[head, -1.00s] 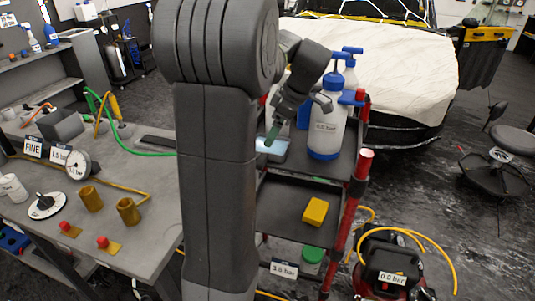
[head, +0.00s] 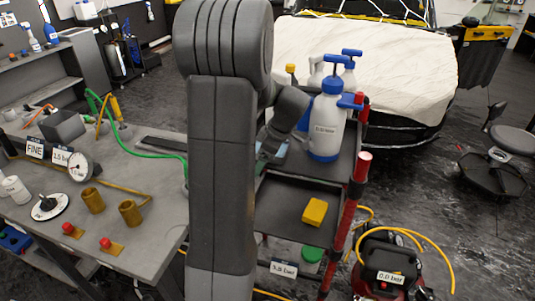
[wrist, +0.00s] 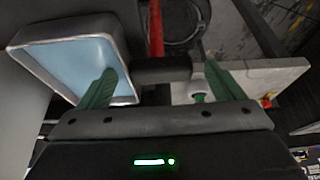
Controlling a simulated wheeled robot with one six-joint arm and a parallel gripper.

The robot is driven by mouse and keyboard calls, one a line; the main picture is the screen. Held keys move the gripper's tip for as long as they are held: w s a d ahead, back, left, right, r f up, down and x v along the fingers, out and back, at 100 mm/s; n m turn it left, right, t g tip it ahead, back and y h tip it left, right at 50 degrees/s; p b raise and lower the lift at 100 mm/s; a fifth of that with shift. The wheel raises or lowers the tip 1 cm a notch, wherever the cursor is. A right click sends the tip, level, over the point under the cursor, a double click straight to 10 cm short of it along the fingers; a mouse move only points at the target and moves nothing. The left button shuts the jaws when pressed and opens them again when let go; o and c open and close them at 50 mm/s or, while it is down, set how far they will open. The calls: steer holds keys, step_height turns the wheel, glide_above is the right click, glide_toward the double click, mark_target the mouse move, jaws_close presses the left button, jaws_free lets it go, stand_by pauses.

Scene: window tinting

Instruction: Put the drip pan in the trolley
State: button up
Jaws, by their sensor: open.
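The drip pan (wrist: 65,62) is a shallow metal-rimmed tray with a light blue inside, at the left of the wrist view. In the head view a small blue part of it (head: 280,151) shows at the left of the trolley's top level, mostly behind my arm. The trolley (head: 284,203) has dark shelves and red posts. My gripper (wrist: 159,68) is open with green fingers. Its left finger overlaps the pan's inside near the right rim; the right finger is clear of it. Whether the finger touches the pan, I cannot tell.
A white sprayer with a blue top (head: 326,128) stands on the top shelf beside the pan, with more bottles behind. A yellow block (head: 315,211) lies on the shelf below. A grey workbench (head: 155,225) is at the left. A compressor (head: 390,270) stands on the floor at the right.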

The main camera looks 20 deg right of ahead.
steer(key=shift+c, duration=0.2)
steer(key=c, duration=1.3)
steer(key=shift+r, duration=0.15)
step_height(320, 180, up, 28)
steer(key=shift+f+b, duration=0.1)
steer(key=shift+b, duration=0.4)
